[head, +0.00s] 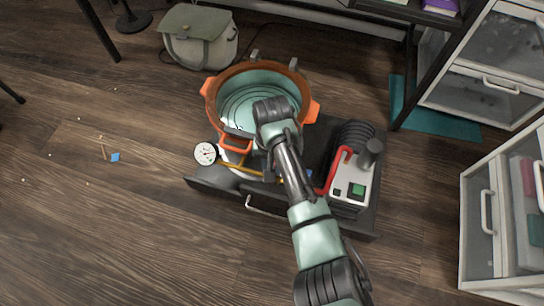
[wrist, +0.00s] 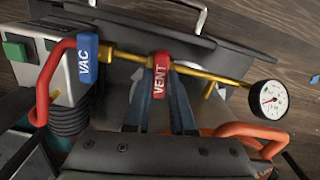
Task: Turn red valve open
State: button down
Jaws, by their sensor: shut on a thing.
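The red valve handle, labelled VENT (wrist: 160,75), sits at the middle of a brass pipe (wrist: 215,78) in the wrist view. My gripper (wrist: 160,95) has one finger on each side of the red handle and is shut on it. The handle lies across the pipe in this view. In the head view my own arm and wrist hide the red valve and most of my fingers. A blue valve handle labelled VAC (wrist: 88,62) is to the left on the same pipe in the wrist view.
A white-faced gauge (head: 205,153) is at the pipe's left end in the head view. An orange-rimmed pot (head: 212,100) stands behind the pipe. A pump with a red hose (head: 352,190) is at the right. Drawer cabinets (head: 505,220) stand further right; the left floor is mostly clear.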

jog(key=shift+r+n+p, duration=0.2)
jog(key=shift+n+p, duration=1.2)
jog(key=shift+p, duration=0.8)
jog(key=n+p, duration=0.1)
jog(key=n, duration=0.2)
jog(key=shift+f+n+p, duration=0.1)
jog(key=shift+n+p, duration=0.2)
jog(key=n+p, duration=0.1)
jog(key=n, duration=0.3)
jog(key=shift+n, duration=0.3)
jog(key=n, duration=0.5)
jog(key=shift+f+p, duration=0.1)
jog(key=shift+p, duration=0.2)
jog(key=c, duration=0.8)
grip_release()
jog(key=shift+o, duration=0.2)
